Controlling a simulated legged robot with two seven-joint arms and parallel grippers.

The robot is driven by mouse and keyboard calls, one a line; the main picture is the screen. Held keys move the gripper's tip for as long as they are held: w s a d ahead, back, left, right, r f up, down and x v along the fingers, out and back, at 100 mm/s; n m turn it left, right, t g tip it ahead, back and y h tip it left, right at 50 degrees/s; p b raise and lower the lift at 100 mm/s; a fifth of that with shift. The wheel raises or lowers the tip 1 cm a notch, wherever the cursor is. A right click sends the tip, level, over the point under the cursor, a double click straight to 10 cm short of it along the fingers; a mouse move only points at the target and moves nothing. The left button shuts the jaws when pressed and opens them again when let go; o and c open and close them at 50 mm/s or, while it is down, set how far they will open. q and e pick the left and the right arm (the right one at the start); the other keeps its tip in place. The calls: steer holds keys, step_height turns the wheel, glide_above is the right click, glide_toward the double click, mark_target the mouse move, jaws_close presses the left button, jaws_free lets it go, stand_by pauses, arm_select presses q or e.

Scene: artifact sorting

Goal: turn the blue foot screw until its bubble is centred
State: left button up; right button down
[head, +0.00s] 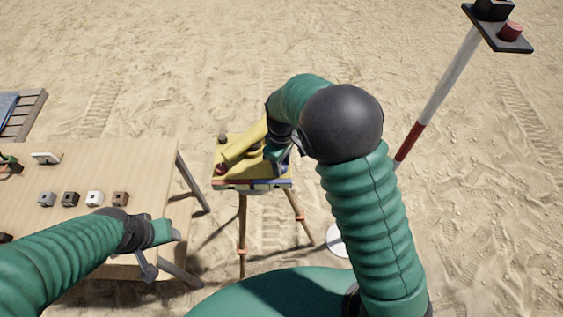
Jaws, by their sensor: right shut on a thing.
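A yellow levelling instrument (243,147) sits on a plate with coloured edge strips, on a tripod (242,225) in the middle of the head view. A red foot screw (221,169) and a dark knob (222,139) show on its left side. My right gripper (283,160) reaches down at the instrument's right side and is shut on the blue foot screw, which is mostly hidden by the gripper and arm. I cannot make out any bubble. My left gripper (164,252) is open and empty beside the table's right edge.
A red-and-white pole (435,99) with a dark top plate stands at right. Sand surrounds the tripod; a pallet (22,118) lies far left.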

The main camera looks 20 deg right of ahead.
steer(key=shift+r+m, duration=0.1)
steer(key=shift+m, duration=0.2)
steer(key=m, duration=0.2)
steer(key=shift+w+m+p, duration=0.1)
steer(key=shift+m+p, duration=0.75)
steer(key=shift+m, duration=1.85)
steer(key=c, duration=1)
jaws_free()
